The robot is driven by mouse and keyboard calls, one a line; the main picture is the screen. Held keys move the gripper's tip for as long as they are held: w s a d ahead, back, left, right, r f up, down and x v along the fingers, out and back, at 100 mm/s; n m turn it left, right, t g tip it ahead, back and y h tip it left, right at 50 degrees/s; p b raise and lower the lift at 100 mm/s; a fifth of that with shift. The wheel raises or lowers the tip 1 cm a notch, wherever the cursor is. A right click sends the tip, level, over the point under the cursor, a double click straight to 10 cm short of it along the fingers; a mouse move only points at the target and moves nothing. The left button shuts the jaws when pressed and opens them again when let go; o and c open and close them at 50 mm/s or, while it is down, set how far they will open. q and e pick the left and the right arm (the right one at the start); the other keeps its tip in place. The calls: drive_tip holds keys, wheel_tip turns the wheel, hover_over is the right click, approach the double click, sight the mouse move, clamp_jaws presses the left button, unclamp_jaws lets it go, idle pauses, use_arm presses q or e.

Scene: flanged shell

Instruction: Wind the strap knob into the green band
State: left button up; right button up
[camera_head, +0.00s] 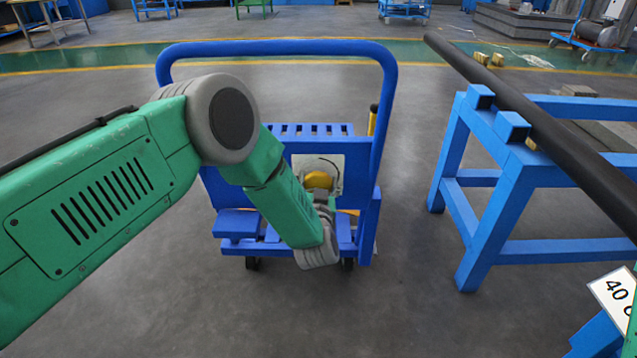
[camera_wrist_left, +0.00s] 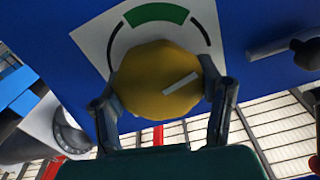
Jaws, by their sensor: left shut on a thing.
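The strap knob is a yellow, faceted knob with a white pointer line; it shows in the left wrist view (camera_wrist_left: 150,72) and small in the head view (camera_head: 318,180). It sits on a white dial plate (camera_wrist_left: 90,38) on a blue panel. The green band (camera_wrist_left: 157,14) is an arc at the plate's top, with black arcs on either side. The pointer line points right and slightly up, outside the green band. My left gripper (camera_wrist_left: 160,92) is shut on the knob, one finger on each side. My right gripper is not in view.
The blue cart (camera_head: 236,222) has a tall tubular handle (camera_head: 390,90) around the panel. A lever-like bar (camera_wrist_left: 275,47) juts out right of the plate. To the right, a blue stand (camera_head: 500,180) carries a long dark pipe (camera_head: 560,140). The floor between them is clear.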

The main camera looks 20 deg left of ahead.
use_arm(q)
drive_tip(key=n+p, duration=0.1)
drive_tip(key=n, duration=0.4)
drive_tip(key=shift+s, duration=0.1)
drive_tip(key=n, duration=0.5)
drive_tip(key=shift+a+f+n, duration=0.1)
drive_tip(key=shift+f+n, duration=0.05)
drive_tip(key=shift+n, duration=0.15)
idle(0.4)
drive_tip(key=o, duration=1.2)
drive_tip(key=shift+s, duration=0.1)
drive_tip(key=shift+c, duration=0.2)
